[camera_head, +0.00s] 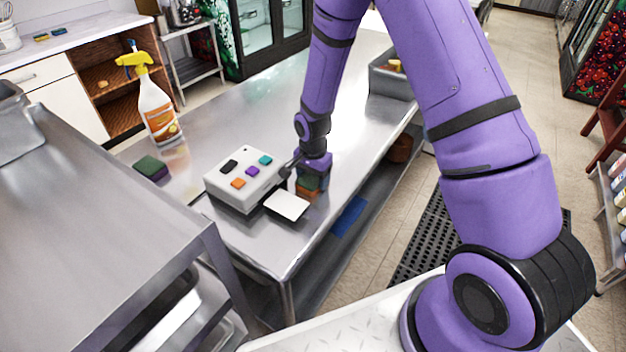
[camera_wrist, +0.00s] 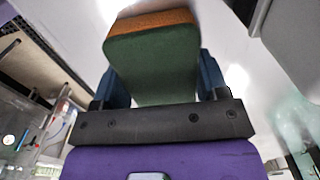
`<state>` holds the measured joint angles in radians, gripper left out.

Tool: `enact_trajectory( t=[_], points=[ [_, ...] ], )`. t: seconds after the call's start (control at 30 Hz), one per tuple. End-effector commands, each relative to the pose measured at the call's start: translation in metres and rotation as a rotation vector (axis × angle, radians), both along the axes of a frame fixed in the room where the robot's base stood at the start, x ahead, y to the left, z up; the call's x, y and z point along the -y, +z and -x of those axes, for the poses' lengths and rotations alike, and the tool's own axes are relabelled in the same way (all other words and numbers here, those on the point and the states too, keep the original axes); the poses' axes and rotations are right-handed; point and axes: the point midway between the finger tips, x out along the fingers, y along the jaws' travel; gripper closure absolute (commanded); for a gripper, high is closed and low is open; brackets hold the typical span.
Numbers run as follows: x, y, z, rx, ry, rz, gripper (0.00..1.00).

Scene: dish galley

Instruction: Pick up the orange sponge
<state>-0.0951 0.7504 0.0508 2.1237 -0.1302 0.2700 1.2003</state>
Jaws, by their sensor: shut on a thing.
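The orange sponge (camera_head: 306,191) has an orange body and a dark green face. It is at the right edge of the steel table, partly hidden by my gripper (camera_head: 312,178). In the wrist view, the sponge (camera_wrist: 150,60) stands between the two blue fingers of my gripper (camera_wrist: 163,80), its green face toward the camera and its orange layer (camera_wrist: 150,20) at the far side. The fingers are shut on its two sides. I cannot tell whether the sponge touches the table.
A green-and-purple sponge (camera_head: 151,167) and spray bottle (camera_head: 158,110) stand farther left. A grey bin (camera_head: 392,84) is at the back right. The table's middle is clear.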

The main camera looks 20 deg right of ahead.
Motion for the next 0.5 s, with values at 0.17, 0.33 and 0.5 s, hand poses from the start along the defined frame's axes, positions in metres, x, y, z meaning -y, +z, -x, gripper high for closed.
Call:
enact_trajectory(
  t=[0.17, 0.33, 0.5],
  points=[
    [0.0, 0.002, 0.0, 0.001, 0.0, -0.001, 0.57],
    [0.0, 0.011, 0.0, 0.001, 0.0, 0.0, 0.57],
    [0.0, 0.031, -0.001, 0.003, 0.0, 0.0, 0.57]
  ],
)
